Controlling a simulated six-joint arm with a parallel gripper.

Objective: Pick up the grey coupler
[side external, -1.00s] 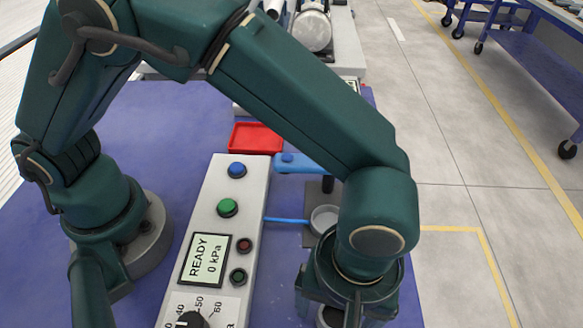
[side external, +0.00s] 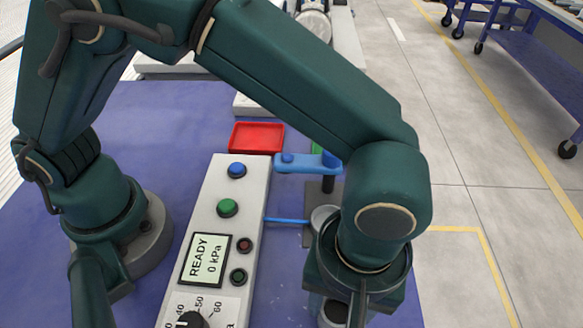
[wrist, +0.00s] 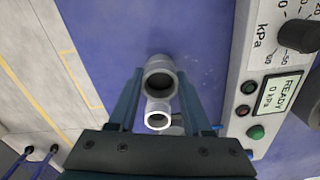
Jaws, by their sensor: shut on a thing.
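The grey coupler (wrist: 160,75) is a short open-ended tube between my gripper's fingers (wrist: 163,84) in the wrist view. My gripper is shut on it; the exact contact is hard to see. A grey ring-shaped end shows below my gripper (side external: 358,305) at the bottom of the side view, partly hidden by it. A second pipe end with a bright rim (wrist: 158,119) shows behind the coupler in the wrist view. A grey round cup (side external: 323,217) stands on a dark plate in the side view, partly covered by my arm.
A control panel (side external: 213,240) reading READY 0 kPa stands left of my gripper. A blue clamp arm (side external: 300,163) on a black post stands by the dark plate. A red tray (side external: 256,137) lies behind. Blue table surface (side external: 150,115) is clear on the left.

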